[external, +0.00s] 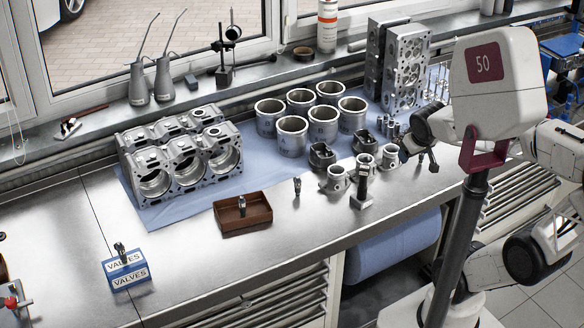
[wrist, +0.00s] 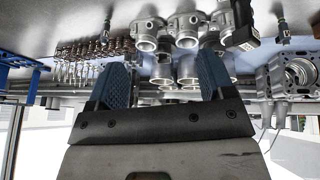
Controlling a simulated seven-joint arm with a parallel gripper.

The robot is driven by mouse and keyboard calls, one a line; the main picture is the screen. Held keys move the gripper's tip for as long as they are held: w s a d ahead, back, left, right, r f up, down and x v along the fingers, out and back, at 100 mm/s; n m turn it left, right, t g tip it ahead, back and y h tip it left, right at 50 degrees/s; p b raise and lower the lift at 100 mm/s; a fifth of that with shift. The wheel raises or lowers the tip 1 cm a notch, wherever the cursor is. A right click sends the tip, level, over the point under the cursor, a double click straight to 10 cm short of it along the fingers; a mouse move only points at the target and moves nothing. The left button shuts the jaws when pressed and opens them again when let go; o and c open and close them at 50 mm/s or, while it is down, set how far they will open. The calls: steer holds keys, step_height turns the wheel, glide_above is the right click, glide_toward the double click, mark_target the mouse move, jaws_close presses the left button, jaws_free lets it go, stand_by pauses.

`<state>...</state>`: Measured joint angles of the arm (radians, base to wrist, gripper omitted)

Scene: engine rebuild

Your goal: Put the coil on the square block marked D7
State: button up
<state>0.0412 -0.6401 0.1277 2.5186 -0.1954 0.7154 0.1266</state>
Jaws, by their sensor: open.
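A dark upright part with a pale label near its foot, which looks like the coil (external: 362,185), stands on the steel bench in front of the silver ported parts. It also shows in the wrist view (wrist: 243,22), right of those parts. My gripper (external: 418,160) is above the bench, to the right of the coil and apart from it. In the wrist view its two blue-padded fingers (wrist: 163,78) are spread with nothing held between them. I can read no D7 mark in either view, so I cannot tell which thing is the marked square block.
Silver ported parts (external: 337,178) stand close behind the coil. A brown tray (external: 230,223) and a blue block labelled VALVES (external: 118,281) are to the left. Cylinder liners (external: 291,136) and an engine block (external: 180,160) stand behind. The bench front between tray and VALVES block is clear.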

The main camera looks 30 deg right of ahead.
steer(key=s+a+g, duration=0.1)
steer(key=s, duration=0.1)
steer(key=s+a+g+y, duration=0.1)
steer(key=a, duration=0.1)
steer(key=shift+s+a+r+y, duration=0.1)
steer(key=shift+s+r+y, duration=0.1)
steer(key=shift+s+y, duration=0.15)
stand_by(1.0)
